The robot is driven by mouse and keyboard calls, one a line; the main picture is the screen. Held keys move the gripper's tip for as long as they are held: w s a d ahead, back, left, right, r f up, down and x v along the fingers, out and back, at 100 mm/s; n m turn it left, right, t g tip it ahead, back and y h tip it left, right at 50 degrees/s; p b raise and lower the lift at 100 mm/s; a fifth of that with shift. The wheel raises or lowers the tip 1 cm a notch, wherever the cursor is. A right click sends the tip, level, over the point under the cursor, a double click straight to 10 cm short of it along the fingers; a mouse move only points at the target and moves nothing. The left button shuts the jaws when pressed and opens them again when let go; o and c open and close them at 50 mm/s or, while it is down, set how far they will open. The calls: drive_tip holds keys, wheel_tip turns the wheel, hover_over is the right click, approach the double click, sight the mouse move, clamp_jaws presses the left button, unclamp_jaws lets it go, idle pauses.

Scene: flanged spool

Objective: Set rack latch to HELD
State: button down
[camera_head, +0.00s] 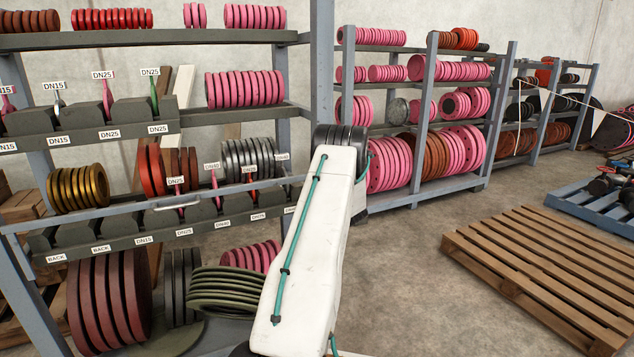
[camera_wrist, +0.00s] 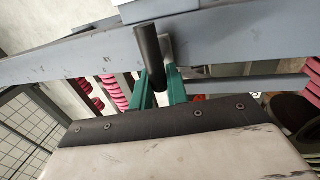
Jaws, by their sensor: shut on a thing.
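In the wrist view, my gripper (camera_wrist: 160,88) shows two teal fingers pointing up toward a grey steel beam. They are shut on a dark cylindrical handle (camera_wrist: 149,48), which stands out in front of the beam. I take this handle to be the rack latch; no HELD marking is readable. The fingertips are partly hidden behind the handle. In the head view, my white arm reaches toward the near rack (camera_head: 318,60), and my gripper and the latch are hidden. A grey bar with a small silver pull (camera_head: 178,203) crosses the front of this rack.
The near rack holds pink flanges (camera_head: 245,88), gold rings (camera_head: 77,188) and green discs (camera_head: 226,290). Labelled dark cradles (camera_head: 130,234) line its shelf. Another rack (camera_head: 428,110) stands behind my arm. A wooden pallet (camera_head: 540,262) lies at right, with bare floor before it.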

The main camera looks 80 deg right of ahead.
drive_tip(key=shift+w, duration=0.15)
drive_tip(key=c, duration=1.5)
unclamp_jaws()
drive_tip(key=shift+o, duration=0.2)
drive_tip(key=shift+s+a+f, duration=0.1)
drive_tip(key=shift+s+a, duration=0.05)
drive_tip(key=shift+s, duration=0.1)
drive_tip(key=v, duration=0.7)
drive_tip(key=shift+a, duration=0.15)
